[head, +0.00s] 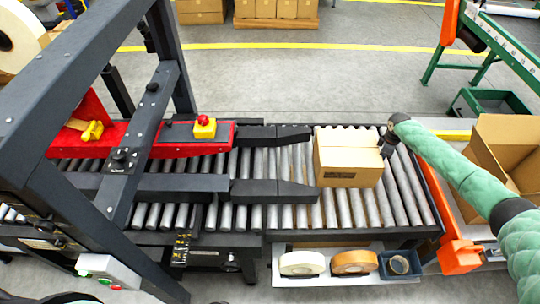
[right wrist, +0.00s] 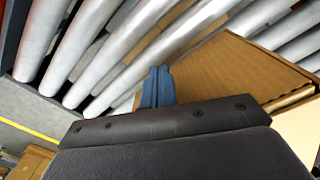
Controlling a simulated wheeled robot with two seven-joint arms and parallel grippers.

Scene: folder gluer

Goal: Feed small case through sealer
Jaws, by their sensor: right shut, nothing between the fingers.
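A small brown cardboard case (head: 348,160) sits on the roller conveyor (head: 400,200), just right of the guide rails' opening. In the right wrist view the case (right wrist: 235,75) fills the upper right. My right gripper (head: 388,142) is at the case's right rear corner, shut with nothing in it. Its blue-grey fingers (right wrist: 158,87) show close beside the case; whether they touch it I cannot tell. The sealer (head: 115,130) is a dark frame with a red body on the left. My left gripper is not in view.
Two black guide rails (head: 275,190) lead along the rollers into the sealer. A shelf below holds tape rolls (head: 302,262). An open carton (head: 505,150) stands at the right. An orange bracket (head: 460,254) is at the conveyor's right end. The rollers right of the case are clear.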

